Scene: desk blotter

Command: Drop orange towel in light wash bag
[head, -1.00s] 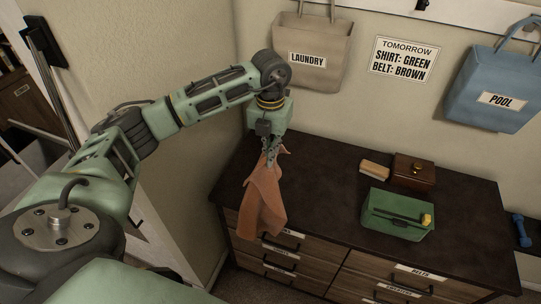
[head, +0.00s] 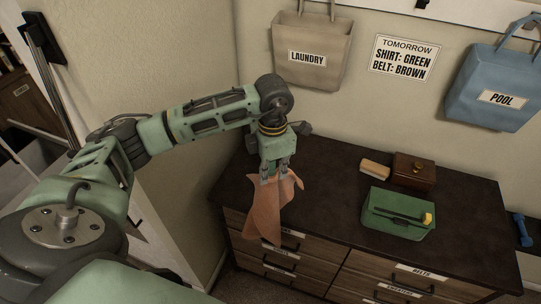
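The orange towel (head: 266,214) hangs from my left gripper (head: 276,176) over the left front edge of the dark dresser top. The fingers are shut on its upper part, and the cloth drapes down in front of the top drawer. A beige bag labelled LAUNDRY (head: 308,72) hangs on the wall behind, above and to the right of the gripper. A blue bag labelled POOL (head: 494,78) hangs on the wall at the right. The beige bag is the lighter of the two. My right gripper is not in view.
On the dresser top (head: 325,185) stand a green box (head: 396,212) with a yellow part, a brown wooden box (head: 414,172) and a small tan block (head: 375,169). A sign (head: 404,58) is on the wall between the bags. A blue dumbbell (head: 522,230) lies at far right.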

